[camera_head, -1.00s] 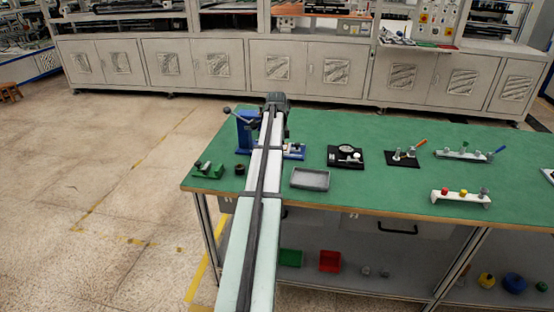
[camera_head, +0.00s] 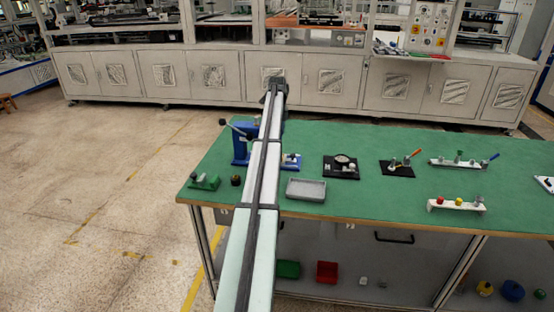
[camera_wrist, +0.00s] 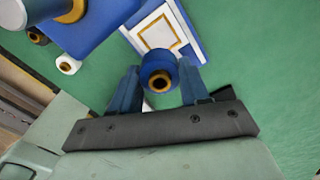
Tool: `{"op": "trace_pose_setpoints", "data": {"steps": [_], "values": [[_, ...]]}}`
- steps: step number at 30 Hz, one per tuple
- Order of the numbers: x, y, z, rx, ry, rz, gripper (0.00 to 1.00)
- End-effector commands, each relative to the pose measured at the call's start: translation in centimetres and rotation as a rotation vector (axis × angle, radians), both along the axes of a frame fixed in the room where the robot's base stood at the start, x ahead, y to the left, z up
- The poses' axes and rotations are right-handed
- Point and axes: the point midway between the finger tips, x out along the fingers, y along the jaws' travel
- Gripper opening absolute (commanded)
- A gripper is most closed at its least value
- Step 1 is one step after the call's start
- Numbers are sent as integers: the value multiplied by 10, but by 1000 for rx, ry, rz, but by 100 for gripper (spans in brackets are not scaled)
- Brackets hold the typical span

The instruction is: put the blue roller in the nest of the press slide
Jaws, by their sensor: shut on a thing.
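The blue roller (camera_wrist: 158,66), with a brass-coloured bore, is between the fingers of my gripper (camera_wrist: 159,88) in the wrist view. My gripper is shut on it. The press slide (camera_wrist: 190,22) is a blue and white plate with a gold-edged square, its nest (camera_wrist: 159,33). The roller appears just below the nest in the picture and overlaps the slide's near edge. The height between them cannot be told. In the head view the blue press (camera_head: 240,150) stands left of my arm, and part of the slide (camera_head: 292,161) shows to its right. My arm hides the roller there.
The press body (camera_wrist: 100,25) fills the upper left of the wrist view, close to the slide. A grey tray (camera_head: 306,189), a black fixture with a dial (camera_head: 341,167) and a green fixture (camera_head: 204,182) stand on the green bench. Bare bench lies right of the slide.

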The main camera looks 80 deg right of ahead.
Motion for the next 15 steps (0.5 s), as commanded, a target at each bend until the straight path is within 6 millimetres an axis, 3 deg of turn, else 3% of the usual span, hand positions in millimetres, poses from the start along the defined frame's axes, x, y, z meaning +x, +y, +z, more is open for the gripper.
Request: {"op": "trace_pose_setpoints", "data": {"steps": [8, 15], "values": [[0, 1, -5, 0, 0, -98, 15], [0, 1, -39, 1, 0, -100, 15]]}}
